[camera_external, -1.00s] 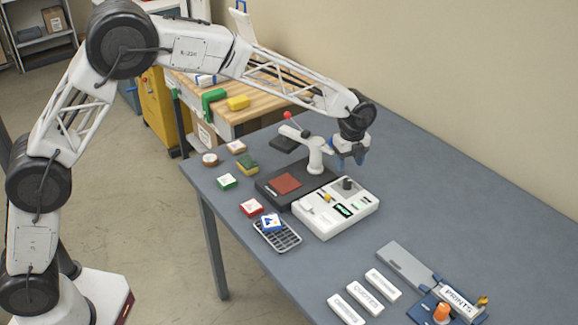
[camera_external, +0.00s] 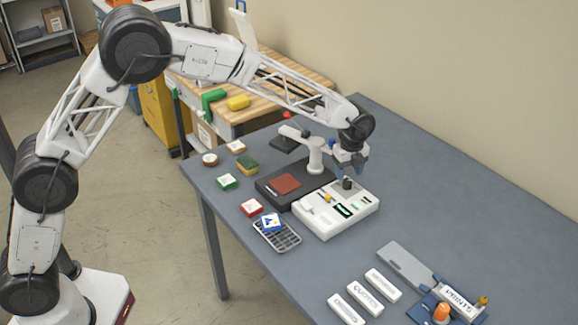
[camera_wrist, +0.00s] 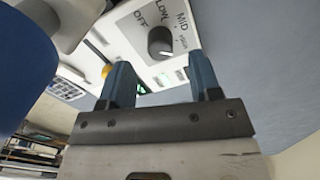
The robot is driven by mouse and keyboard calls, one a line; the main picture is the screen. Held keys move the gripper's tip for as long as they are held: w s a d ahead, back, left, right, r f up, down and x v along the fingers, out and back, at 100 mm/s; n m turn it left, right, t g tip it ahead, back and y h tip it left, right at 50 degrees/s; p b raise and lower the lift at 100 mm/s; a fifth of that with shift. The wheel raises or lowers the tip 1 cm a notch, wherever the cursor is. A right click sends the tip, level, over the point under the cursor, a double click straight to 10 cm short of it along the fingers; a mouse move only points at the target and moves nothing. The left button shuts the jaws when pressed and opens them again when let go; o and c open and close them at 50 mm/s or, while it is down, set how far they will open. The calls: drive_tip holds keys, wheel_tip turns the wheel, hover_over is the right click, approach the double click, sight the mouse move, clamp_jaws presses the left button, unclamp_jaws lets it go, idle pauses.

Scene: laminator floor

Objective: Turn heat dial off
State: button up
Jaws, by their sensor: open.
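The heat dial is a dark round knob (camera_wrist: 160,40) with a white mark, on a white control panel (camera_wrist: 127,28). Labels around it read OFF, LOW and MID, with a smaller blurred one to the right. The white mark is on the knob's lower edge in the wrist view, away from OFF. In the external view the dial (camera_external: 347,184) stands on the back part of the white unit (camera_external: 322,229). My gripper (camera_wrist: 159,68) is open and empty, its blue fingers pointing toward the dial. The knob shows beyond and between the fingertips, apparently untouched. In the external view my gripper (camera_external: 357,170) is just above the dial.
A dark press base with a red pad (camera_external: 286,184) and a white post (camera_external: 316,155) stand left of the unit. Labelled white blocks (camera_external: 364,298) lie in front.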

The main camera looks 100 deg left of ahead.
sight(348, 180)
drive_tip(key=shift+f, duration=2.15)
drive_tip(key=c, duration=0.9)
